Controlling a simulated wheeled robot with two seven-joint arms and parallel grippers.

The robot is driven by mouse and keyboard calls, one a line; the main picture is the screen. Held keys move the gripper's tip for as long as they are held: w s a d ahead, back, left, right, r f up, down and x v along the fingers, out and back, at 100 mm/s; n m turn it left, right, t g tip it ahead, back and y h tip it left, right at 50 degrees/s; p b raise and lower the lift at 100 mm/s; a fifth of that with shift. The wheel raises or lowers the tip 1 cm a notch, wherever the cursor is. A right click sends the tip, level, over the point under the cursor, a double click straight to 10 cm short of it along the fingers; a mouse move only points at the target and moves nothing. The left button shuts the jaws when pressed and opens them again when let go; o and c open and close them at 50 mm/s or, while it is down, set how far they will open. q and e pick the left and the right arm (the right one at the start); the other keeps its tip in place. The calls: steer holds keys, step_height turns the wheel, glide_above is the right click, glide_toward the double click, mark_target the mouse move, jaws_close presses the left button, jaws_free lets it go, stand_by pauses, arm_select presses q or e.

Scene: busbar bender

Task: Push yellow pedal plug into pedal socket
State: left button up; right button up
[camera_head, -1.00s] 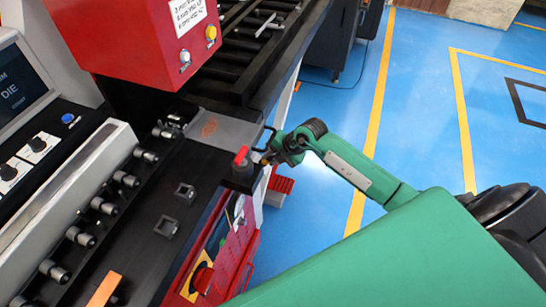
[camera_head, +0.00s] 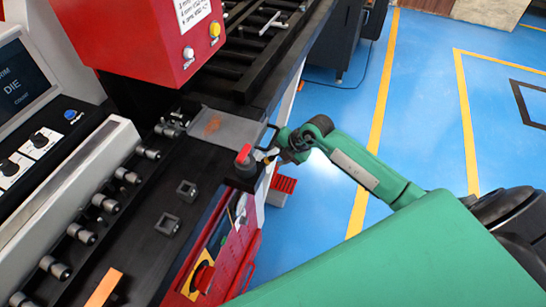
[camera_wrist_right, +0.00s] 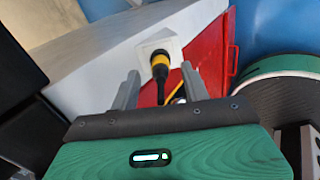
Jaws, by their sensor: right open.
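The yellow pedal plug (camera_wrist_right: 160,61), with a black rear part and cable, shows in the right wrist view. Its front end is at the pale square pedal socket (camera_wrist_right: 161,41) on a white machine wall; I cannot tell how deep it sits. My right gripper (camera_wrist_right: 160,72) is open, with one grey finger on each side of the plug and cable and visible gaps between. In the head view my right gripper (camera_head: 270,153) is beside the machine's right edge; plug and socket cannot be made out there. My left gripper is not in view.
A red panel (camera_wrist_right: 205,60) adjoins the white wall. In the head view a red-topped knob (camera_head: 244,154) stands on the black machine bed (camera_head: 150,225) close to my right gripper. A red ribbed pedal (camera_head: 284,184) is below. Blue floor (camera_head: 425,130) is free at right.

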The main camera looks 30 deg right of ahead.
arm_select(q)
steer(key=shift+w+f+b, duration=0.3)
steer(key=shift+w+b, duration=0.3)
steer(key=shift+b, duration=0.1)
arm_select(e)
steer(key=v, duration=1.1)
steer(key=shift+s+r, duration=0.2)
steer(key=shift+r, duration=0.15)
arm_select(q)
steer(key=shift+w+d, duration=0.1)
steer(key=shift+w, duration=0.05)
arm_select(e)
steer(key=shift+d, duration=0.15)
